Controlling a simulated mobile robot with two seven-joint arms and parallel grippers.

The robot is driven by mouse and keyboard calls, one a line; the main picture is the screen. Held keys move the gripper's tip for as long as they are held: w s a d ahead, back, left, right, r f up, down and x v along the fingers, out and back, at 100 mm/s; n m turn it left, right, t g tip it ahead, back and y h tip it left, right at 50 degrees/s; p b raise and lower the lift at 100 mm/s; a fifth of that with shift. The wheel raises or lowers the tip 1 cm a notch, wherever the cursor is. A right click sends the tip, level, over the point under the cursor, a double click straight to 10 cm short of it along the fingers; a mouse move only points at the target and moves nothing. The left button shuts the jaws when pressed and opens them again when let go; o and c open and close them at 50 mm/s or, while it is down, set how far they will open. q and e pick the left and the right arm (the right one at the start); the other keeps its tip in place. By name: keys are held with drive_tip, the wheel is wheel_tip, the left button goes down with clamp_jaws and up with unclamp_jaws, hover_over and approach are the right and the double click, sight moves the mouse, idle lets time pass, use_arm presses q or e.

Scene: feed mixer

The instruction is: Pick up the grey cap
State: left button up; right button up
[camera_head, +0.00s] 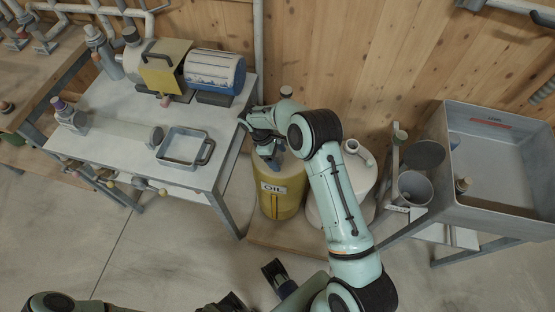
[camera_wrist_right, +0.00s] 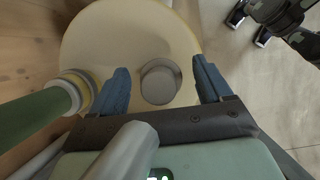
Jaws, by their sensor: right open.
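The grey cap (camera_wrist_right: 160,82) is a short round knob on the pale top of the yellow oil drum, seen in the right wrist view. In the head view I cannot make it out behind my right gripper. My right gripper (camera_head: 268,157) is over the top of the yellow drum (camera_head: 284,205) marked OIL. In the wrist view, its blue fingers (camera_wrist_right: 160,86) are open on either side of the cap, with a gap on both sides. My left gripper (camera_wrist_right: 250,28) is low at the top right of the wrist view, its two fingers apart and empty.
A white jug (camera_head: 328,205) stands right of the drum on a wooden board. The workbench (camera_head: 110,110) at left holds a motor (camera_head: 214,70) and a metal tray (camera_head: 183,147). A grey metal bin (camera_head: 500,165) on legs stands at right. Open floor lies in front.

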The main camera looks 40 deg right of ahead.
drive_tip(key=c, duration=1.2)
drive_tip(key=shift+r, duration=0.1)
